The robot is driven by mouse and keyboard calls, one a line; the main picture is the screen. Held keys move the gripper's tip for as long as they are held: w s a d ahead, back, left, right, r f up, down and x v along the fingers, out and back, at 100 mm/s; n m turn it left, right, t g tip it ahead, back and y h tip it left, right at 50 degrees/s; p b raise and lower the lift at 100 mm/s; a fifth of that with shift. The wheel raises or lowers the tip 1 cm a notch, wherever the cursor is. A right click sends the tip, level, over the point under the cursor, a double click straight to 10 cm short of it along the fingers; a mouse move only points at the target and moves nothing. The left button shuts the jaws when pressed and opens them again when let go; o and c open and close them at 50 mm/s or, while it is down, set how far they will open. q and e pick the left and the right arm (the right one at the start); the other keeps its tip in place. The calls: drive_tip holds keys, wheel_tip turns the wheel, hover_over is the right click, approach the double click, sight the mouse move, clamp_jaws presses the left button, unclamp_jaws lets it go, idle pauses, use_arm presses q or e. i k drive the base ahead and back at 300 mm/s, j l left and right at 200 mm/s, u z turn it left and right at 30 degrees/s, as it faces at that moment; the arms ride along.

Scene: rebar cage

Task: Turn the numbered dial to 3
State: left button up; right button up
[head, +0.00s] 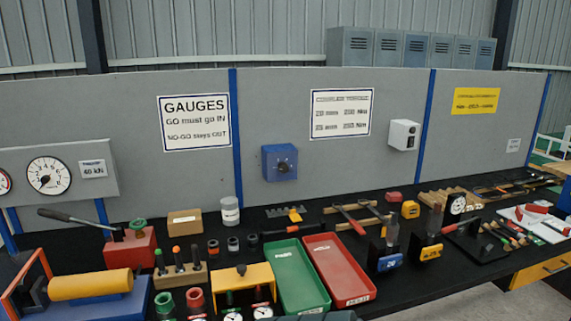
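A blue box (271,151) is mounted on the grey panel wall behind the bench, near the middle of the head view. It carries a dark round dial knob (284,167) on its front face. Small marks surround the knob, but they are too small to read, so I cannot tell which number it points to. No gripper can be made out in the head view, and nothing is seen touching the dial.
The black bench below holds a green tray (297,277), a red tray (338,270), a white jar (230,211), a cardboard box (185,223) and many tools. A white box (404,134) hangs on the panel to the right. The panel around the blue box is clear.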

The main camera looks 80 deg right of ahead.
sight(283, 167)
drive_tip(key=z, duration=2.5)
